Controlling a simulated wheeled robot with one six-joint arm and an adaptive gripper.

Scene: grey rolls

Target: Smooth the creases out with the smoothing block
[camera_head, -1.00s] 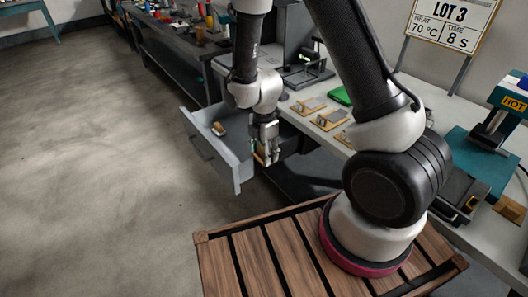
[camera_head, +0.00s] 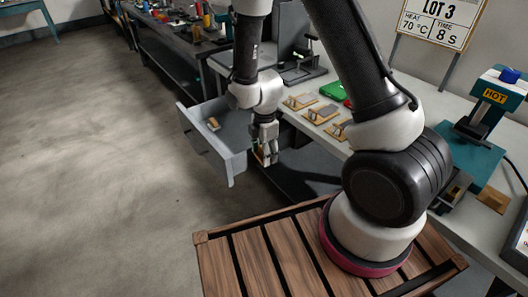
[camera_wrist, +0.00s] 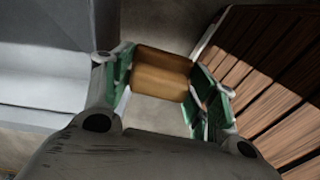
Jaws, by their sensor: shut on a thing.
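My gripper (camera_head: 265,157) is shut on a tan wooden block, which looks like the smoothing block (camera_wrist: 160,74). In the wrist view the block sits between the two green-padded fingers. In the head view my gripper hangs at the right side of an open grey drawer (camera_head: 232,160), with only a little of the block showing. Several small tan boards with grey pieces on them (camera_head: 300,102) lie on the bench. I cannot make out any creases at this size.
A small tan and grey thing (camera_head: 213,124) lies in the drawer. On the bench (camera_head: 440,105) are a green item (camera_head: 334,91) and a teal press marked HOT (camera_head: 497,97). The floor (camera_head: 100,180) at left is clear.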

